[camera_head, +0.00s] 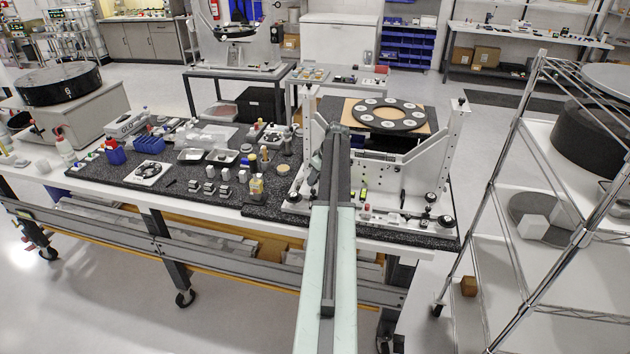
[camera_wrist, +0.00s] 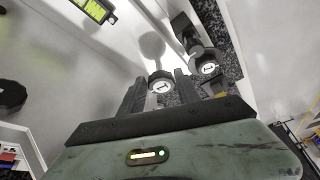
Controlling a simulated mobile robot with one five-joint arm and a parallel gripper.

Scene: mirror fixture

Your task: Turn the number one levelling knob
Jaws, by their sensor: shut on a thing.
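A dark levelling knob with a white cap (camera_wrist: 161,86) shows in the wrist view. The mark on its cap looks like a 1, but it is small. My gripper (camera_wrist: 160,95) has one finger on each side of this knob and is shut on it. A second dark knob with a white, marked cap (camera_wrist: 208,67) stands just to the right, outside the fingers. In the head view, the white mirror fixture (camera_head: 398,185) stands at the right end of the bench. My arm reaches over its left part, and my fingertips and the held knob cannot be made out there.
The fixture carries a dark ring with white discs (camera_head: 388,114). Bottles, small blocks and trays crowd the dark bench top (camera_head: 225,210) to the left. A wire rack (camera_head: 530,200) stands to the right.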

